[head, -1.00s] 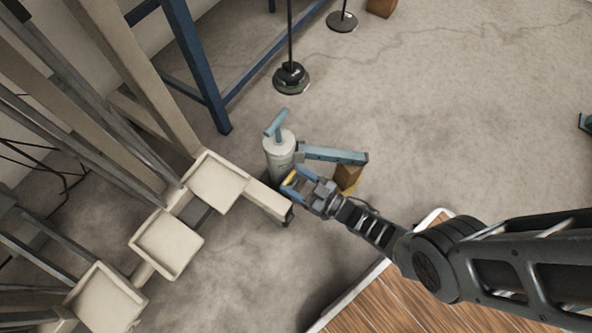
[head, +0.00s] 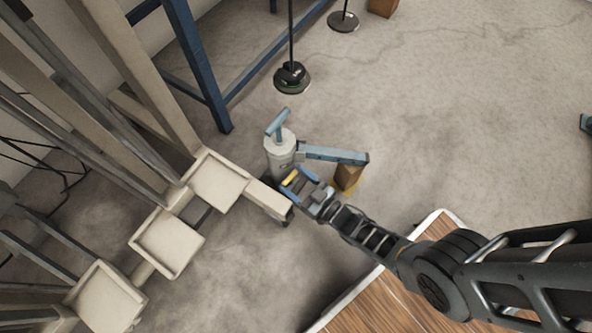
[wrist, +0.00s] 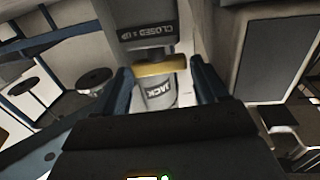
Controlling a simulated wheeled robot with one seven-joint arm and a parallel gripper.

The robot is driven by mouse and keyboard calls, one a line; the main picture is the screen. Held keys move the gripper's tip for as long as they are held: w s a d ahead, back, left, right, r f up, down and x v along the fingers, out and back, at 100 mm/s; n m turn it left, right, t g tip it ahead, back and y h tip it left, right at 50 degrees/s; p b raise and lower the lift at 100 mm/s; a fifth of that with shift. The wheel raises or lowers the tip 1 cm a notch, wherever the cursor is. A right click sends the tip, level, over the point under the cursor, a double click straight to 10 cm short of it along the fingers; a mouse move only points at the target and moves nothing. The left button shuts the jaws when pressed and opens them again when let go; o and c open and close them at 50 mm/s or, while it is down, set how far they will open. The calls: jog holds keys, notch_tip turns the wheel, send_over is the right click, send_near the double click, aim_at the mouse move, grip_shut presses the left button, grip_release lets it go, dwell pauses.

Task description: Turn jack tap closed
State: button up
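The jack (head: 279,154) stands on the floor as a pale grey cylinder with a blue T-shaped top (head: 277,123) and a blue bar reaching right. In the wrist view the jack's lower body (wrist: 159,97) carries the label "JACK", and a dark plate above reads "CLOSED = UP". The yellow tap (wrist: 160,68) lies crosswise, roughly level, between these labels; it also shows in the head view (head: 290,179). My gripper (wrist: 162,76) is open, with one blue finger at each end of the tap. Narrow gaps seem to remain; contact is hard to tell.
A beige frame with square trays (head: 167,245) stands close at left, one beam ending beside my gripper. A brown block (head: 347,177) sits under the blue bar. A blue rack leg (head: 205,75) and black stand base (head: 291,78) are behind.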

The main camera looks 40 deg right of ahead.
jog(key=shift+w+d+n+g+y, duration=0.15)
jog(key=shift+n+y, duration=0.25)
jog(key=shift+y, duration=0.2)
jog(key=shift+s+d+n+g+y, duration=0.15)
jog(key=shift+n+y, duration=0.25)
jog(key=shift+y, duration=0.2)
